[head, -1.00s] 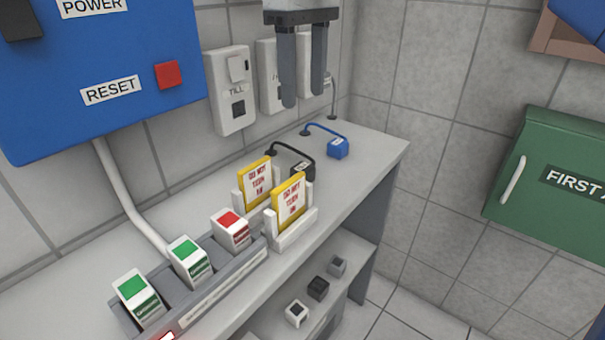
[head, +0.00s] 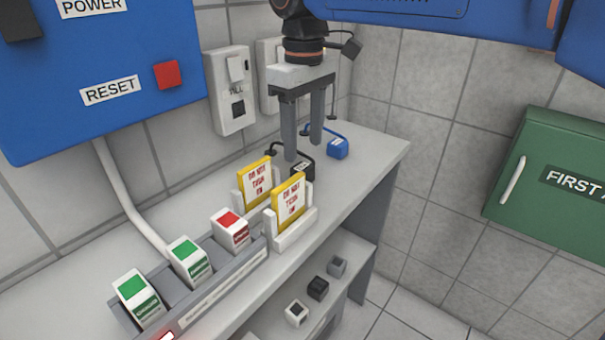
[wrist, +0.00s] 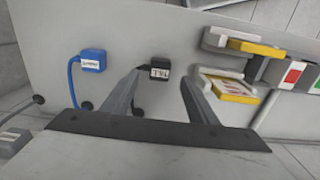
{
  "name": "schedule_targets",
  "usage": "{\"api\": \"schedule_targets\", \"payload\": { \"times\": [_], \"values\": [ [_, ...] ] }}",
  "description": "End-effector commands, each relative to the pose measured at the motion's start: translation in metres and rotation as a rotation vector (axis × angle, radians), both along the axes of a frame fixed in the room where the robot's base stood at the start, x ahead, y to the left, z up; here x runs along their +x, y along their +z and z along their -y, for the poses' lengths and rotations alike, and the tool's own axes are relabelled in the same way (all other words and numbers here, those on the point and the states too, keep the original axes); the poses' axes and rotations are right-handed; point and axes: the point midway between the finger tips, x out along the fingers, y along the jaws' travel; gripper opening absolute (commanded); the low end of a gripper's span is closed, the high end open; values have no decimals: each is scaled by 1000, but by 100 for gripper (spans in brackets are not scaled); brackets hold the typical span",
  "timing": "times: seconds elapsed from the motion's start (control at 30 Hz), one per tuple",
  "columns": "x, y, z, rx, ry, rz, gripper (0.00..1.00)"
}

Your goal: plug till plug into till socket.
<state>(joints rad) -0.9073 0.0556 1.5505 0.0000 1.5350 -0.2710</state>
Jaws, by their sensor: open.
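The black till plug (head: 302,168) lies on the counter behind the warning signs, with its cable beside it. In the wrist view the till plug (wrist: 160,74) shows its TILL label between and beyond my fingertips. My gripper (head: 304,151) points down above the plug, open and empty; its fingers (wrist: 163,80) straddle the plug in the wrist view without visibly touching it. The till socket (head: 238,110) is a dark square opening in a white wall plate labelled TILL, left of my gripper. My fingers partly hide the plug's cable in the head view.
A blue plug (head: 338,149) lies right of the till plug. Two yellow-framed signs (head: 289,200) in white holders stand close in front of it. A grey rack (head: 215,284) holds green and red blocks. A second wall plate (head: 268,76) is partly hidden behind my gripper.

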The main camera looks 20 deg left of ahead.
Motion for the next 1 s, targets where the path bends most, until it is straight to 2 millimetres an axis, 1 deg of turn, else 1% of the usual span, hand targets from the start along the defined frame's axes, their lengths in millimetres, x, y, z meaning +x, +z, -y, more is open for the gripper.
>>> {"api": "schedule_targets", "payload": {
  "times": [0.07, 0.17, 0.4, 0.5, 0.6, 0.9, 0.93, 0.97, 1.0],
  "values": [
    [0, -1, 0, 0, 0, 0, 53],
    [0, -9, 0, -2, 0, -2, 53],
    [0, -41, -2, -2, 0, -2, 53],
    [0, -49, -2, -1, 0, 0, 53],
    [0, -52, -2, -1, 0, 0, 53],
    [0, -52, -2, -1, 0, 0, 53],
    [0, -52, -2, -1, 0, 0, 48],
    [0, -52, -2, -1, 0, 0, 41],
    [0, -52, -2, -1, 0, 0, 32]
  ]
}}
